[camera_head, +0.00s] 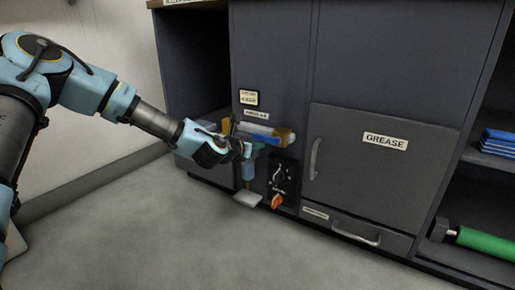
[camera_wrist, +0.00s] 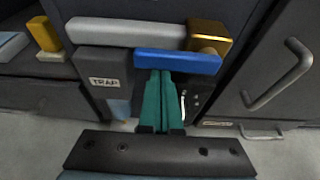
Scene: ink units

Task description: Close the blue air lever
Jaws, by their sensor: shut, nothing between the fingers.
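The blue air lever (camera_wrist: 178,62) is a flat blue bar in the upper middle of the wrist view. It runs roughly parallel to a grey pipe (camera_wrist: 120,32) and sits below a brass valve body (camera_wrist: 209,36) at its right end. In the head view the blue lever (camera_head: 256,128) shows small on the cabinet front, partly crowded by my gripper. My gripper (camera_wrist: 158,74) has its teal fingers together and empty, tips at the lever's lower edge. I cannot tell whether they touch it. In the head view my gripper (camera_head: 260,143) reaches in from the left.
A box marked TRAP (camera_wrist: 105,83) sits left of my fingers. A black panel with an orange knob (camera_head: 277,201) is below the valve. The GREASE door (camera_head: 375,175) with its handle (camera_head: 316,159) is to the right. The floor (camera_head: 150,235) in front is clear.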

